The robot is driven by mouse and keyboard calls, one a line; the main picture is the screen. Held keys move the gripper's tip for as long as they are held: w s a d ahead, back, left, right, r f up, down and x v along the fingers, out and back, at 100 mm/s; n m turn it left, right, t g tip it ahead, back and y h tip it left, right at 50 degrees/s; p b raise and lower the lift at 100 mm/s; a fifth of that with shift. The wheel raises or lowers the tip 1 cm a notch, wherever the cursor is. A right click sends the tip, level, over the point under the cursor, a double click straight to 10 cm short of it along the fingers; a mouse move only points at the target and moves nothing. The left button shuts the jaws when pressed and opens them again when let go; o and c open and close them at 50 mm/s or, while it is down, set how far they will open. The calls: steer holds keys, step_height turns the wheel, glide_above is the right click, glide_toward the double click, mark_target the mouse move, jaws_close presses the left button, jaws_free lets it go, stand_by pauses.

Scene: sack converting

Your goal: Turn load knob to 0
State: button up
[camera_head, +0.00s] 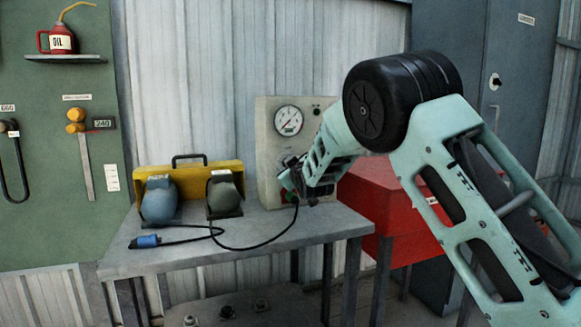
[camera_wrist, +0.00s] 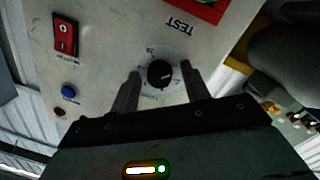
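The load knob (camera_wrist: 160,73) is a round black knob with a pale pointer mark, set on a printed scale. It sits on the front of a beige test panel (camera_head: 266,120) on the bench. In the wrist view my gripper (camera_wrist: 160,78) is open, with one finger on each side of the knob and a gap on both sides. In the head view my gripper (camera_head: 290,178) is at the panel's lower front and hides the knob. The scale's numbers are too small to read surely.
A round gauge (camera_head: 288,120) is above my gripper. The panel also carries a red rocker switch (camera_wrist: 66,35) and a blue button (camera_wrist: 69,91). Two motor-like units (camera_head: 160,200) and a yellow case (camera_head: 187,178) stand left on the bench (camera_head: 190,262). A black cable runs along the bench.

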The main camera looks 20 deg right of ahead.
steer(key=shift+r, duration=0.1)
steer(key=shift+s, duration=0.35)
steer(key=s+a, duration=0.1)
steer(key=s, duration=1.5)
steer(key=shift+s+a+r+p, duration=0.25)
steer(key=shift+s+p, duration=0.05)
